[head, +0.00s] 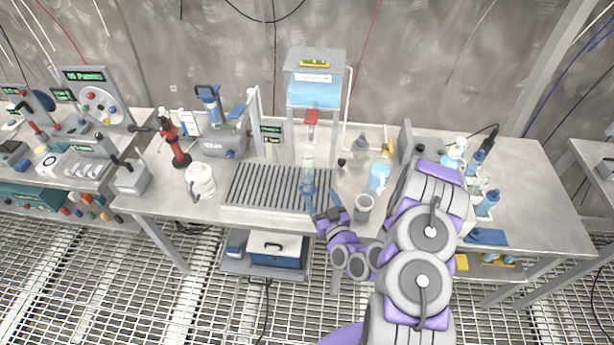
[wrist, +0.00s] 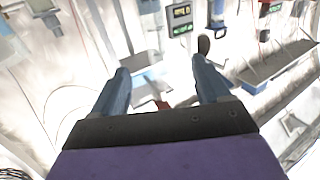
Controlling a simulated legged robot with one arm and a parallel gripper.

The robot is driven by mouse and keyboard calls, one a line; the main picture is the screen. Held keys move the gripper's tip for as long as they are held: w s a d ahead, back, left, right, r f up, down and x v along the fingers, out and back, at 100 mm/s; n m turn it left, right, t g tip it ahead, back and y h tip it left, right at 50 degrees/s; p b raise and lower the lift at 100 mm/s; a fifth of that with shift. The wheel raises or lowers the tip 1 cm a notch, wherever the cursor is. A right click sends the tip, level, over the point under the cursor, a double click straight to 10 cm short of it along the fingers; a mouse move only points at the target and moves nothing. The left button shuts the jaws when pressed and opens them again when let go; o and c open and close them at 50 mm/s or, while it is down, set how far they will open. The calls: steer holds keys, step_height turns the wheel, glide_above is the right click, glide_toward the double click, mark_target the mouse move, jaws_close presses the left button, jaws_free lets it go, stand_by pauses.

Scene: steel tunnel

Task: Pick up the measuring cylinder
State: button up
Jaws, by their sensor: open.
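The measuring cylinder (head: 308,168) looks like a clear upright tube with a bluish lower part. It stands at the right end of the ribbed grey rack on the bench, below the blue tank. My gripper (head: 319,198) is just in front and to the right of its foot, and partly overlaps it. I cannot tell whether they touch. In the wrist view my gripper (wrist: 162,72) has its two blue fingers spread wide, with nothing clearly held between them. I cannot make out the cylinder in that view.
The ribbed rack (head: 262,187) lies along the bench front. A water tank (head: 316,92) stands behind. A grey cup (head: 364,206) and a bluish-white bottle (head: 379,177) stand to the right of my gripper. A white jug (head: 200,181) is at the left.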

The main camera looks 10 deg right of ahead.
mark_target(311, 172)
steer(key=w+b, duration=0.2)
steer(key=w, duration=0.1)
steer(key=w+a+b, duration=0.1)
steer(key=w+b, duration=0.1)
steer(key=w, duration=0.2)
steer(key=w+b, duration=0.2)
steer(key=w, duration=0.1)
steer(key=shift+w+a+f+b, duration=0.1)
steer(key=shift+w+a+b, duration=0.1)
steer(key=shift+a+b, duration=0.15)
steer(key=shift+w+d, duration=0.5)
steer(key=shift+w, duration=0.05)
steer(key=w+b, duration=0.1)
steer(key=w, duration=0.1)
steer(key=w+a, duration=0.1)
steer(key=shift+w+b, duration=0.4)
steer(key=shift+w+a, duration=0.3)
steer(key=shift+w, duration=0.05)
steer(key=shift+d, duration=0.45)
steer(key=c, duration=0.3)
steer(key=shift+a, duration=0.35)
steer(key=c, duration=0.6)
steer(key=shift+d, duration=0.1)
steer(key=shift+c, duration=1)
